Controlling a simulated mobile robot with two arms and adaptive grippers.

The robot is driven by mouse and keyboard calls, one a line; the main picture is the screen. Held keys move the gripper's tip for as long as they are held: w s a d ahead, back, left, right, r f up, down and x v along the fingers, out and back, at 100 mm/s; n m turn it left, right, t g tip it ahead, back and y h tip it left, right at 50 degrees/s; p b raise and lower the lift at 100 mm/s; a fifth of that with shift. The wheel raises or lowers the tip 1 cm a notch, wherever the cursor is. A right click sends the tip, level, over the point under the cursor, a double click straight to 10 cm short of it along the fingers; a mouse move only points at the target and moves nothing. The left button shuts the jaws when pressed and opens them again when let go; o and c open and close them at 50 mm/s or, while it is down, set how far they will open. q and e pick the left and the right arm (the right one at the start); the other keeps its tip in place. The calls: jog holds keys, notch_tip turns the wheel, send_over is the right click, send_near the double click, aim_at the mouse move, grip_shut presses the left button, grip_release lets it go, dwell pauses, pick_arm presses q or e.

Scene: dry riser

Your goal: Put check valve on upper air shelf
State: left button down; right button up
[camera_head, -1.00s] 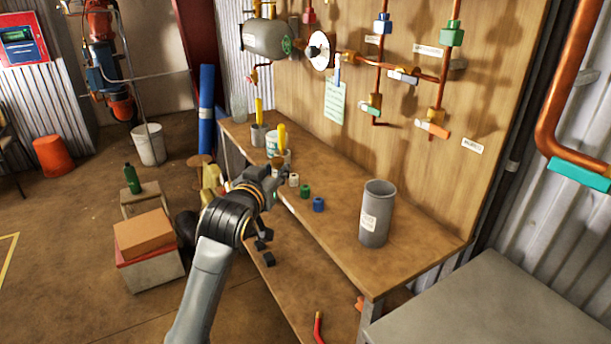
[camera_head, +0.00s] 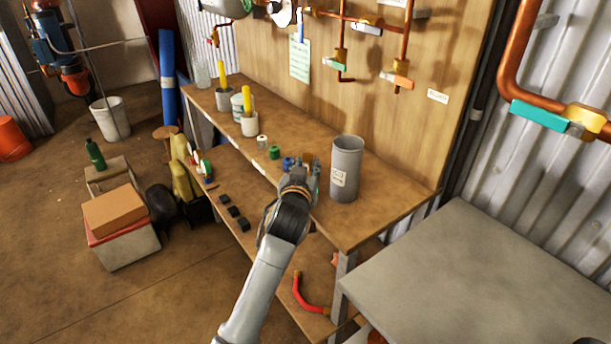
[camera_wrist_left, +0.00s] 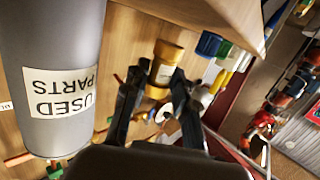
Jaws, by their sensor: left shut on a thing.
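A brass-coloured cylindrical part with a pale label, which looks like the check valve (camera_wrist_left: 166,64), sits between the fingers of my left gripper (camera_wrist_left: 156,88) in the left wrist view. In the head view my left gripper (camera_head: 304,168) is above the front of the wooden bench top (camera_head: 385,200), just left of the grey "USED PARTS" cylinder (camera_head: 346,165). It is shut on the brass part, which is mostly hidden there. I cannot tell which surface is the upper air shelf. My right gripper is not in view.
Blue (camera_head: 288,163), green (camera_head: 274,152) and white (camera_head: 262,141) caps stand along the bench front, left of the gripper. A lower shelf (camera_head: 262,236) holds black blocks and a red bent tube (camera_head: 305,296). Copper pipes run on the back panel. A grey table (camera_head: 480,275) stands right.

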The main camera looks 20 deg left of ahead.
pick_arm(q)
notch_tip(320, 180, down, 3)
jog(key=shift+a+r, duration=0.15)
jog(key=shift+r, duration=0.05)
jog(key=c, duration=1.1)
grip_release()
jog(key=shift+s, duration=0.1)
jog(key=s, duration=0.4)
jog(key=s+d+r, duration=0.1)
jog(key=s, duration=0.2)
jog(key=s+r, duration=0.1)
jog(key=s, duration=0.3)
jog(key=shift+s+d, duration=0.25)
jog(key=shift+s, duration=0.1)
jog(key=shift+f, duration=0.1)
